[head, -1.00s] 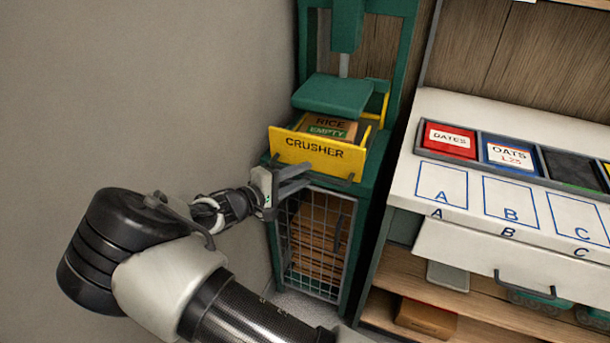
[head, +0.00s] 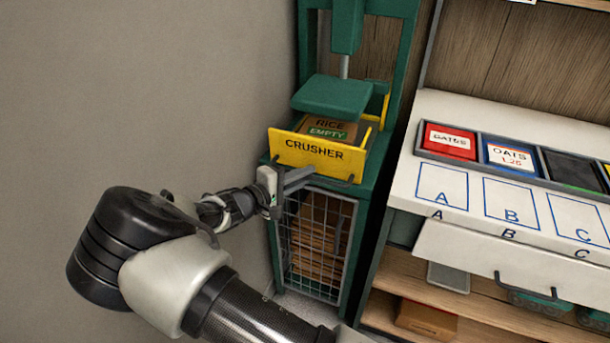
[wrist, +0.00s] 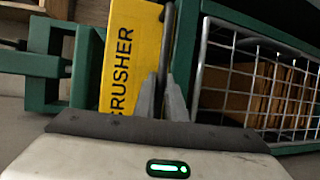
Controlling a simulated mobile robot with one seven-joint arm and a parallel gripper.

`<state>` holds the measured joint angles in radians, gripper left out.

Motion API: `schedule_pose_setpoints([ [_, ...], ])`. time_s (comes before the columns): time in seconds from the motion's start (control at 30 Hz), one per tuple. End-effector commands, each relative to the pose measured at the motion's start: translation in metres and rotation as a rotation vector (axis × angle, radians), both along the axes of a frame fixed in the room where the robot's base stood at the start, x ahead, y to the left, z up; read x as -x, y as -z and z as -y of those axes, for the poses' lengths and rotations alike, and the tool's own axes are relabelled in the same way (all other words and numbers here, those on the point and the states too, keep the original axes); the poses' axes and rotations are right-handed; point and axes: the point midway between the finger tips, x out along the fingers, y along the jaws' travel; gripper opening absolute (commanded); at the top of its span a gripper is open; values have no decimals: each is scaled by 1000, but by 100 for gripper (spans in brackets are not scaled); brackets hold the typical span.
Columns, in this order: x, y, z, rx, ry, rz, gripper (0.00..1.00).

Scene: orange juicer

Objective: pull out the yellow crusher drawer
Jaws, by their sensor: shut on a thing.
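The yellow crusher drawer (head: 315,154), lettered CRUSHER, sits in the green crusher frame (head: 376,178) in the head view. Its front also shows in the wrist view (wrist: 128,55), turned on its side. A box labelled RICE EMPTY (head: 327,129) lies in the drawer, below the raised green press plate (head: 333,97). A grey bar handle (wrist: 168,45) runs along the drawer front. My gripper (head: 310,175) is at this handle, with its two fingers (wrist: 164,90) close together and shut on it. The exact contact is partly hidden by the fingers.
A wire-mesh door (head: 317,245) is just below the drawer, with brown boards behind it. A plain wall (head: 130,90) stands close on the left. A white counter (head: 400,187) with labelled bins is on the right.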

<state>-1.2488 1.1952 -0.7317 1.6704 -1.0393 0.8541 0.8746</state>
Motion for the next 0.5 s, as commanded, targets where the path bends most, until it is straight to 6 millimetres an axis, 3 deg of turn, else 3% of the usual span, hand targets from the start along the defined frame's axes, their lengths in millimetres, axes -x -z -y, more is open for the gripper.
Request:
schedule_pose_setpoints([
  [0.27, 33, -1, -13, 0, -2, -1, 0],
  [0.5, 88, -2, -33, 0, -3, -3, 0],
])
